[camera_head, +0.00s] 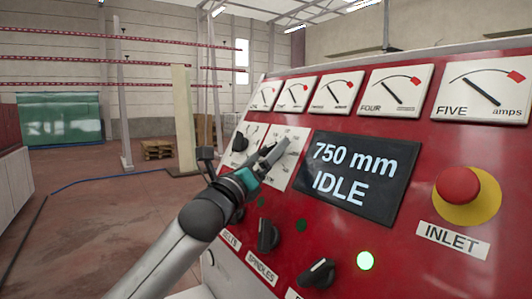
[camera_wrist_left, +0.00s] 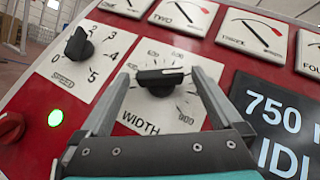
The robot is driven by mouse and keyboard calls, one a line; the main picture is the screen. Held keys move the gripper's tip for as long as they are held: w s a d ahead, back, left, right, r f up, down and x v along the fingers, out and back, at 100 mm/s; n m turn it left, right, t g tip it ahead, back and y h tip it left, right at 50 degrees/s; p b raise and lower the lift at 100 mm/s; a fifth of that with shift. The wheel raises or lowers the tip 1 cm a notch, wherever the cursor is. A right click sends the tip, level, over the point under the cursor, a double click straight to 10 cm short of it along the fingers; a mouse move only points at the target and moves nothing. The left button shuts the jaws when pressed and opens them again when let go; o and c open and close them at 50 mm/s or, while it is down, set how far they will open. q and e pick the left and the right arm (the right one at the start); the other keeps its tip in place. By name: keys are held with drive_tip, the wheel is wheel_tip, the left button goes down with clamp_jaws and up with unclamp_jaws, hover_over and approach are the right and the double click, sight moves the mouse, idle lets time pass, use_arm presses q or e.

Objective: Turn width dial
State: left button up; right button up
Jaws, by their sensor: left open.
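The width dial (camera_wrist_left: 160,82) is a black knob on a white plate marked WIDTH in the left wrist view. Its bar lies nearly level across the picture. My left gripper (camera_wrist_left: 160,73) is open, with one finger on each side of the dial and a gap showing beside the knob. In the head view my left gripper (camera_head: 274,153) is at the white width plate (camera_head: 295,146) and hides most of the dial. The display (camera_head: 355,177) reads 750 mm and IDLE. My right gripper is not in view.
A speed dial (camera_wrist_left: 79,44) sits left of the width dial. A row of gauges (camera_head: 393,91) runs above. Open floor (camera_head: 90,215) lies left.

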use_arm(q)
drive_tip(key=shift+w+d, duration=0.1)
drive_tip(key=shift+r, duration=0.1)
drive_tip(key=c, duration=1.3)
